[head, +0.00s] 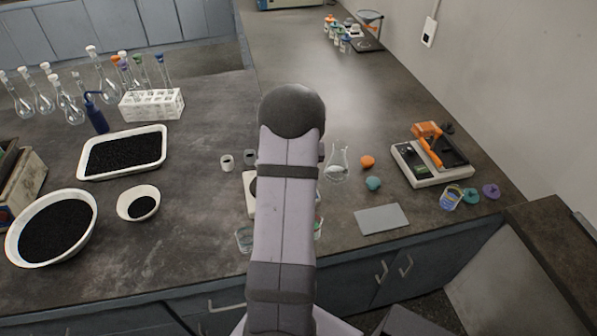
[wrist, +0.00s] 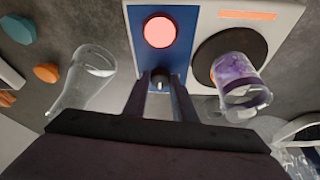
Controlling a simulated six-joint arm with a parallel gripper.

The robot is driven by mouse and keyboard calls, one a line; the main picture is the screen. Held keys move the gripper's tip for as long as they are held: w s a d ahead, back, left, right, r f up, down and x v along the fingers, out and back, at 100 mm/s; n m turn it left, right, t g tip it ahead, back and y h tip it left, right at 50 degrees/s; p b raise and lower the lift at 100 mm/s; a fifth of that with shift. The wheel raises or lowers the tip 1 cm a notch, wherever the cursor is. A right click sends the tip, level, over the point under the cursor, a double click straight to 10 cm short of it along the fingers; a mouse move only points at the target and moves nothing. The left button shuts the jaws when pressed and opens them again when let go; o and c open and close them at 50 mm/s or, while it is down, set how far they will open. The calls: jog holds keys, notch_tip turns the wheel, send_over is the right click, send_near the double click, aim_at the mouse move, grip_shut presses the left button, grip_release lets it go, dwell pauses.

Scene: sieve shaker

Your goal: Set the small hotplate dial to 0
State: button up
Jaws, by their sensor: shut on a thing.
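The small hotplate is white with a blue control panel (wrist: 187,15) and a round dark heating plate (wrist: 207,54), seen in the wrist view. A round red-pink disc (wrist: 158,32) is on the blue panel. The small dial (wrist: 159,86) is dark with a pale mark and sits low on the panel. My gripper (wrist: 160,80) is shut on the dial, one finger on each side. The dial's scale cannot be read. In the head view my arm hides the gripper and dial, and only a pale edge of the hotplate (head: 248,193) shows.
A glass beaker with purple contents (wrist: 240,82) is at the heating plate, close right of my fingers. Orange (head: 367,162) and teal (head: 373,183) stoppers and a grey pad (head: 381,218) lie right of my arm in the head view.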

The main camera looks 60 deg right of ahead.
jog(key=n+b, duration=0.1)
jog(key=b, duration=0.2)
jog(key=n+t+b, duration=0.1)
jog(key=n+b, duration=0.1)
jog(key=shift+s+d+f+n+y+b, duration=0.2)
jog(key=shift+f+n+y+b, duration=0.1)
jog(key=shift+f+y+b, duration=0.1)
jog(key=n+b, duration=0.1)
jog(key=n, duration=0.1)
jog(key=n+y+b, duration=0.1)
jog(key=b, duration=0.1)
jog(key=shift+d+r+n+t, duration=0.1)
jog(key=shift+r+n+t, duration=0.1)
jog(key=shift+n+t, duration=0.2)
jog(key=n, duration=0.1)
jog(key=n+y, duration=0.1)
jog(key=n, duration=0.1)
jog(key=n+y, duration=0.1)
jog(key=shift+d+r+b, duration=0.15)
jog(key=shift+r+b, duration=0.1)
jog(key=shift+b, duration=0.05)
jog(key=shift+d+n+y+p, duration=0.1)
jog(key=shift+n+y+p, duration=0.6)
jog(key=shift+n, duration=1.4)
jog(key=o, duration=1)
jog(key=shift+o, duration=0.2)
